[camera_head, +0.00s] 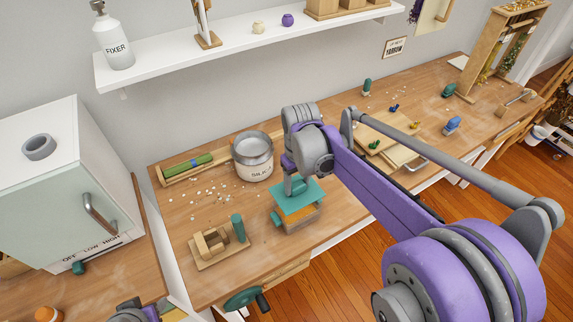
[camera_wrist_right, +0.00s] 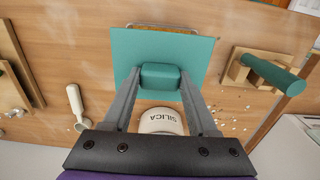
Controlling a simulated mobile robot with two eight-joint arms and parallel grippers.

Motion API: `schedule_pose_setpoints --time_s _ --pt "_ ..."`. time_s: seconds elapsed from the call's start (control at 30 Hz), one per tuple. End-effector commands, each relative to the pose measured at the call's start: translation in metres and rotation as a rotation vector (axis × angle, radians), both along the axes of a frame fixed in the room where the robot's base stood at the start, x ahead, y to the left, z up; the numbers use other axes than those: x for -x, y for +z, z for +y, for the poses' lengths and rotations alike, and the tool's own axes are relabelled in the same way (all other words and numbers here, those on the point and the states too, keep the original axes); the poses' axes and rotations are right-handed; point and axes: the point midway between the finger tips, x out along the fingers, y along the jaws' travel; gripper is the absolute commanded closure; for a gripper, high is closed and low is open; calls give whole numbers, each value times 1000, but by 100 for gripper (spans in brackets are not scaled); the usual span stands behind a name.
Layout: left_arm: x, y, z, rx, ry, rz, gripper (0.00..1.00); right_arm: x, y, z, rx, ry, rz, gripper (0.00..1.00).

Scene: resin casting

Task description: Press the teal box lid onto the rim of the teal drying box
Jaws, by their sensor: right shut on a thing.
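The teal box lid (camera_head: 311,189) is a flat square plate with a block handle. My right gripper (camera_head: 295,186) is shut on that handle from above. In the right wrist view the lid (camera_wrist_right: 190,50) lies between and beyond the fingertips (camera_wrist_right: 160,78), roughly level. The drying box (camera_head: 301,224) stands directly under the lid near the table's front edge, with orange and grey sides and a teal part at its left. The lid hides its top, so I cannot tell whether lid and rim touch. A thin edge (camera_wrist_right: 163,27) shows past the lid. My left gripper's fingers are not visible.
The silica tin (camera_head: 253,170) stands just behind and left of the box. A wooden stand with a teal cylinder (camera_head: 238,228) is at the left. A tray with a green roll (camera_head: 189,166) lies farther back. White beads are scattered on the table (camera_head: 177,222).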

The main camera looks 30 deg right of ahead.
Motion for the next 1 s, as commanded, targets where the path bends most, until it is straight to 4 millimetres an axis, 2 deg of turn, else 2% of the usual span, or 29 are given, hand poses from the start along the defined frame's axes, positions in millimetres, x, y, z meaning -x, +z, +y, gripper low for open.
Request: schedule_pose_setpoints --time_s 0.47,1.0 --pt "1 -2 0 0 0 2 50 2 -1 0 0 0 0 90" --pt "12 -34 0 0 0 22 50 2 -42 0 0 0 2 90"
